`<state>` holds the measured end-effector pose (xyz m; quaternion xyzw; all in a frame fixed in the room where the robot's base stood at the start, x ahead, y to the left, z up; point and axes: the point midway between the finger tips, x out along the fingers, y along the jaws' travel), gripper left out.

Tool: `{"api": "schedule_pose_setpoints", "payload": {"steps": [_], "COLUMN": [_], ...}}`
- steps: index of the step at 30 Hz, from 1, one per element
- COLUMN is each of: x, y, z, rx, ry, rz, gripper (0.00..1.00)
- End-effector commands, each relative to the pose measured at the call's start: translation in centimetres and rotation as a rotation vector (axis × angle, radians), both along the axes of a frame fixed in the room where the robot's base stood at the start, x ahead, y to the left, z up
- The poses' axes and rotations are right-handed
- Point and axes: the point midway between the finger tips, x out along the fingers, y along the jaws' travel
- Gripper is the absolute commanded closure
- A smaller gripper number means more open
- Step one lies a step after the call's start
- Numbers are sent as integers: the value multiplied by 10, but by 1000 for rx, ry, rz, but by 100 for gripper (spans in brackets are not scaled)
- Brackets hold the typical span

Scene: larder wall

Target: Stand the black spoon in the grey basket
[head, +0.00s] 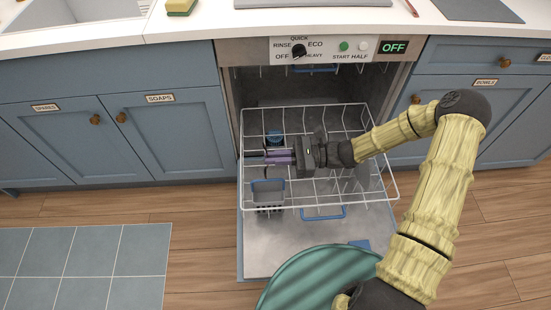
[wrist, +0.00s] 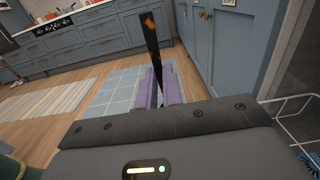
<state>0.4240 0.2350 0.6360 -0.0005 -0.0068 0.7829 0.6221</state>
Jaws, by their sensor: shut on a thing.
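My gripper (head: 268,157) has purple fingers and points left over the pulled-out dishwasher rack. It also shows in the wrist view (wrist: 157,78), shut on the black spoon (wrist: 151,42). The spoon is a long dark strip reaching out beyond the fingertips, with an orange-brown patch near its far end. In the head view only a thin dark piece shows left of the fingers. The grey basket (head: 268,191), with a blue rim, sits in the front left part of the rack, just below the gripper in the picture. The spoon is apart from it.
The white wire rack (head: 350,207) stands over the lowered dishwasher door (head: 257,245). A blue item (head: 274,137) sits in the rack behind the gripper. A green striped round thing (head: 315,280) is at the front. Open floor (head: 200,203) lies left of the door.

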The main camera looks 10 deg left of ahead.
Motion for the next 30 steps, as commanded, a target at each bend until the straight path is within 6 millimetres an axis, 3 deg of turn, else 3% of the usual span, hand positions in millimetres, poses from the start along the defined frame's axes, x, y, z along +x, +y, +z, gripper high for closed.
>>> {"api": "schedule_pose_setpoints", "payload": {"steps": [8,30], "x": [0,0], "y": [0,-2], "z": [-5,-52], "rx": [-1,-11], "ry": [0,2], "rz": [1,-3], "gripper": [100,100]}}
